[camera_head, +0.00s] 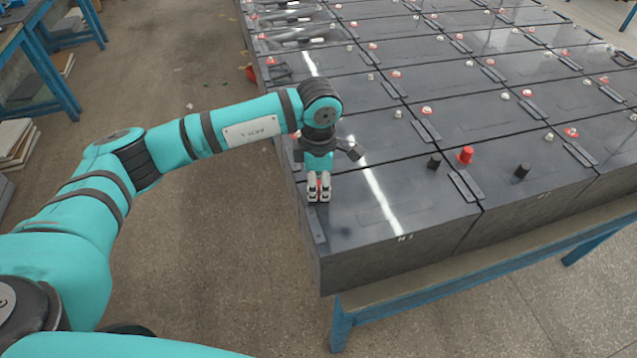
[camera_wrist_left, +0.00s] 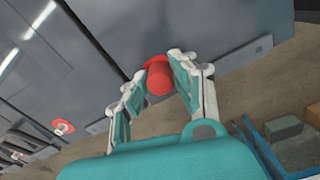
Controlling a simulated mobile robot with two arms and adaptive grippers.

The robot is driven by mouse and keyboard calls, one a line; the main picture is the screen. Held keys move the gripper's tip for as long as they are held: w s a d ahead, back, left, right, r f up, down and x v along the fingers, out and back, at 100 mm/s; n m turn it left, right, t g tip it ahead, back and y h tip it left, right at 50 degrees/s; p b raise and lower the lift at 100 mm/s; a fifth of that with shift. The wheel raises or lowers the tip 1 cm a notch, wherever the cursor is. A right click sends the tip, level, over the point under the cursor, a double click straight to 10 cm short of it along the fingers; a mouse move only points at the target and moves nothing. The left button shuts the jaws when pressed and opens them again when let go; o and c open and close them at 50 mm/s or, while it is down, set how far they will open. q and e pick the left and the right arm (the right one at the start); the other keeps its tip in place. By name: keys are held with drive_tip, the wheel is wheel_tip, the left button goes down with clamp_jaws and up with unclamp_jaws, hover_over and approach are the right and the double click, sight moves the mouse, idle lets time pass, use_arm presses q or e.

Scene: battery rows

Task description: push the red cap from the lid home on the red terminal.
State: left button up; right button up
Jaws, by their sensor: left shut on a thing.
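My left gripper (camera_head: 318,198) points down over the left end of the nearest battery's lid (camera_head: 370,200). In the left wrist view, its two fingers (camera_wrist_left: 160,85) are shut on a red cap (camera_wrist_left: 159,82), one on each side. A wider red rim shows at the cap's far end, against the dark lid. My right gripper is not in view.
Another red cap (camera_head: 466,155) stands between two black caps (camera_head: 434,161) (camera_head: 522,171) to the right. Several batteries with bare terminals fill the blue-legged table behind. A red terminal (camera_wrist_left: 62,127) shows at left in the wrist view.

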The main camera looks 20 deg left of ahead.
use_arm(q)
drive_tip(key=shift+f, duration=0.1)
drive_tip(key=o, duration=0.8)
drive_tip(key=shift+o, duration=0.5)
drive_tip(key=o, duration=0.4)
drive_tip(key=shift+r+p, duration=1.45)
drive_tip(key=shift+r, duration=2.1)
